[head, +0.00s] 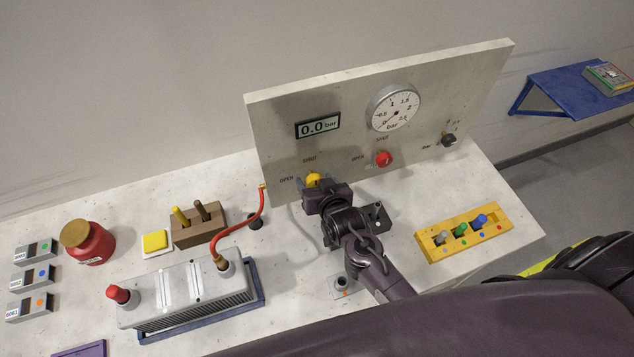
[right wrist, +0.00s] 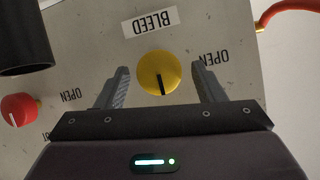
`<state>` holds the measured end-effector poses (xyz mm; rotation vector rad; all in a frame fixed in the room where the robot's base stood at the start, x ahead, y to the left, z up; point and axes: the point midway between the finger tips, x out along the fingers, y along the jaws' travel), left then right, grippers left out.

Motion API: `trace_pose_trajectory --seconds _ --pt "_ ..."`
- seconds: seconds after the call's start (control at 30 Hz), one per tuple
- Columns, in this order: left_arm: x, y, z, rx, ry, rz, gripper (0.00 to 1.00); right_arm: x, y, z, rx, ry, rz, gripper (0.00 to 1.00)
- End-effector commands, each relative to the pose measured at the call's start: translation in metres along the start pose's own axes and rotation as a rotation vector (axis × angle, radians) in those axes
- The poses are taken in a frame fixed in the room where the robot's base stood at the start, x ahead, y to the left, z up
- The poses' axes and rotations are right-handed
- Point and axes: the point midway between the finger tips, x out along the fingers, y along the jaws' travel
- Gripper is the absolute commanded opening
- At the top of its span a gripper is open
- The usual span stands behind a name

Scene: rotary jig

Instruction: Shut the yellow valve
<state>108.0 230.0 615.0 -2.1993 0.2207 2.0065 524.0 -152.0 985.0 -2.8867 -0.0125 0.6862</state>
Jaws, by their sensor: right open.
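The yellow valve (head: 314,178) is a round knob low on the upright panel, with SHUT printed above it and OPEN to its left. In the right wrist view, where the lettering is upside down, the yellow valve (right wrist: 159,72) has a black mark toward the bottom of the picture, away from the BLEED label and not toward OPEN. My right gripper (head: 315,186) is at the valve. Its open fingers (right wrist: 162,88) stand on either side of the knob, with a visible gap on each side. My left gripper is not in view.
A red knob (head: 384,159) and a black knob (head: 449,140) sit right of the valve on the panel (head: 275,120). The gauge reads near zero and the display (head: 318,126) shows 0.0 bar. A red hose (head: 243,226) curves left of my gripper from a grey box (head: 185,295).

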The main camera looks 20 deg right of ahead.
Motion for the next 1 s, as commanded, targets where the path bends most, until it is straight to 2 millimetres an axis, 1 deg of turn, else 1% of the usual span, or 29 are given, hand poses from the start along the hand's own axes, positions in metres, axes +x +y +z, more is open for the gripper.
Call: trace_pose_trajectory --seconds 0.07,0.17,0.4,0.5,0.6,0.73,1.0 --pt "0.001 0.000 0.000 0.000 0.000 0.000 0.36 -0.003 0.000 0.001 0.000 0.000 0.000 0.62" --pt "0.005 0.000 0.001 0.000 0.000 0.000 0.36 -0.012 0.000 0.002 0.000 0.000 -0.001 0.62" --pt "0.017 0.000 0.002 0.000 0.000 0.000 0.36 -0.049 0.001 0.003 0.000 -0.001 0.000 0.62" --pt "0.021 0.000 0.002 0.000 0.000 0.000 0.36 -0.063 0.001 0.003 0.001 0.000 0.000 0.62" --pt "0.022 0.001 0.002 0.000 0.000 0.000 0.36 -0.072 0.001 0.002 0.000 0.000 0.000 0.62" --pt "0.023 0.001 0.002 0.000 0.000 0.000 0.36 -0.077 0.001 0.001 0.000 -0.001 0.001 0.62" --pt "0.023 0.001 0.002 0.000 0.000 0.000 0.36 -0.078 0.000 0.000 0.000 0.000 0.000 0.62"
